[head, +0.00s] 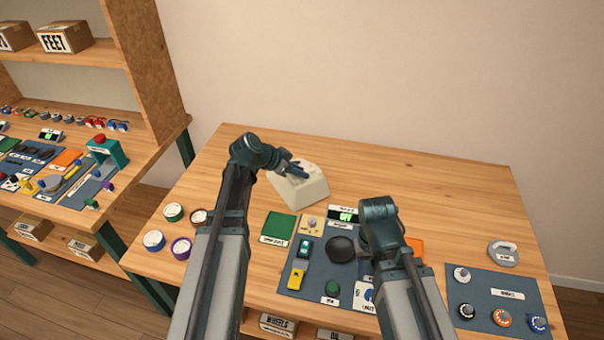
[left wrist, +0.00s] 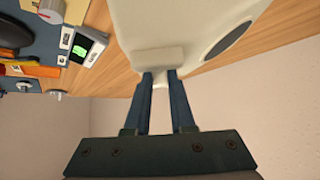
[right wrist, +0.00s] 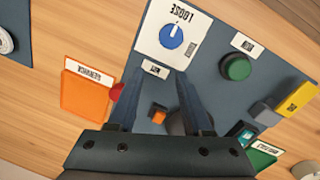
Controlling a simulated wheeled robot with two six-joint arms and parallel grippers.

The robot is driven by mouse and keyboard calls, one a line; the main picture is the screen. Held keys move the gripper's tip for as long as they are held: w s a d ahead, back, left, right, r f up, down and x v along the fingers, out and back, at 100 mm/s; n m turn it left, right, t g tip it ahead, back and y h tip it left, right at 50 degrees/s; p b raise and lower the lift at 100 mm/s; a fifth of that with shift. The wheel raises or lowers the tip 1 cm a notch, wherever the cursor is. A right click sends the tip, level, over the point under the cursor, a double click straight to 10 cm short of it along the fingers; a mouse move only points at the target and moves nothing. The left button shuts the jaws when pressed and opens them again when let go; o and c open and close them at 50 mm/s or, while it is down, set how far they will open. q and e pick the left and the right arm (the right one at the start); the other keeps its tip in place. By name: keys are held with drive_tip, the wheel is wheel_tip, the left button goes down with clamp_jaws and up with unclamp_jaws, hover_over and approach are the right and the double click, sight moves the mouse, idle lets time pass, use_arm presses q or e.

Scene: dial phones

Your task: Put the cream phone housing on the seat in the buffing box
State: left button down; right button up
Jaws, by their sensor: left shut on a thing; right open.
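The cream phone housing (head: 312,190) is at the back left of the bench in the head view. My left gripper (head: 292,168) is shut on it. In the left wrist view, the fingers (left wrist: 160,75) pinch a raised tab of the housing (left wrist: 200,22), which has a dark round opening. I cannot tell whether the housing touches the bench. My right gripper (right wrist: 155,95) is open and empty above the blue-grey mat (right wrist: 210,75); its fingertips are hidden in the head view. I cannot make out a buffing box or its seat in these views.
The mat carries a dark round pad (head: 341,249), a yellow block (head: 297,279) and a green button (head: 332,288). A green plate (head: 279,226) and a small display (head: 343,214) lie nearby. Several tape rings are at left, and a mat of dials (head: 497,300) at right. The back right bench is clear.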

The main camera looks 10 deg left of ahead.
use_arm(q)
drive_tip(key=c, duration=1.2)
unclamp_jaws()
drive_tip(key=shift+f, duration=0.15)
use_arm(e)
drive_tip(key=shift+f, duration=0.2)
use_arm(q)
drive_tip(key=o, duration=0.4)
use_arm(e)
drive_tip(key=shift+r, duration=0.1)
use_arm(q)
drive_tip(key=shift+o, duration=0.2)
